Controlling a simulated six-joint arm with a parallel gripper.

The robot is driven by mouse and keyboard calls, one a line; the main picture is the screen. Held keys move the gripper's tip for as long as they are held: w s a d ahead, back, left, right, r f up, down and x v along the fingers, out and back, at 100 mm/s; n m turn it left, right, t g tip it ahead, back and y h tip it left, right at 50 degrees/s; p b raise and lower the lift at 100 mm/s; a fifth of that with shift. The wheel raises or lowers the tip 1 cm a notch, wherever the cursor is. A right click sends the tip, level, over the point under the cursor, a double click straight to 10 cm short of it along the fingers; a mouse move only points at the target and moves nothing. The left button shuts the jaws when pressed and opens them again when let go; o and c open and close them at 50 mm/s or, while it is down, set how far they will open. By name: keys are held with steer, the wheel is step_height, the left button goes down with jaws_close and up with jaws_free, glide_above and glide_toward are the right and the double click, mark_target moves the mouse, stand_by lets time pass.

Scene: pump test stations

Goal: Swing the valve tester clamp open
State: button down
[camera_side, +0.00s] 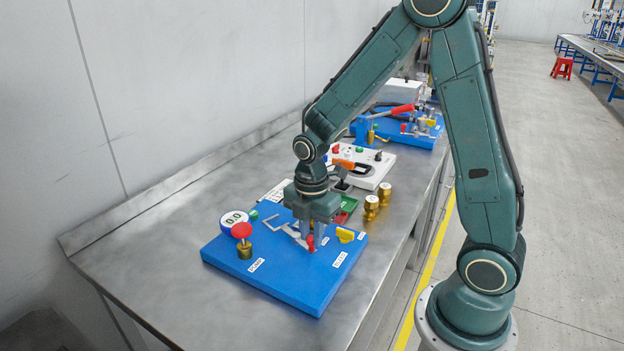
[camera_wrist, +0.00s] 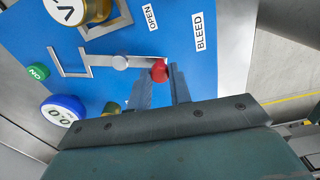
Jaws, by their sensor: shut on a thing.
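The valve tester is a blue base plate (camera_side: 290,292) on the metal bench. Its clamp has a silver lever (camera_wrist: 140,61) with a round pivot and a red knob (camera_wrist: 159,71) at its end. The red knob also shows in the side view (camera_side: 311,243). My gripper (camera_wrist: 160,76) points down over the plate, its two fingers shut around the red knob. In the side view my gripper (camera_side: 313,236) covers part of the clamp. A U-shaped metal bracket (camera_wrist: 70,68) lies at the lever's far end.
The plate also carries a gauge reading 0.0 (camera_side: 235,219), a brass valve with a red cap (camera_side: 243,241) and a yellow part (camera_side: 345,235). Brass fittings (camera_side: 371,208) and a white tester (camera_side: 370,168) stand behind. The near-left bench is clear.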

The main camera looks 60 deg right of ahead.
steer(key=c, duration=1.3)
jaws_free()
steer(key=shift+r, duration=0.1)
step_height(320, 180, up, 14)
steer(key=shift+f, duration=0.15)
steer(key=s+a+r+m+t, duration=0.1)
steer(key=s+r+m+t, duration=0.1)
steer(key=s+m, duration=0.3)
steer(key=s+a+r+m+t, duration=0.1)
steer(key=s+m, duration=0.4)
steer(key=m, duration=0.1)
steer(key=s+a+r+m+t, duration=0.1)
steer(key=s+r+m+t, duration=0.1)
steer(key=s+m, duration=0.3)
steer(key=shift+s+a+r+m+t, duration=0.15)
steer(key=shift+a+r+m+t, duration=0.15)
steer(key=shift+m, duration=0.3)
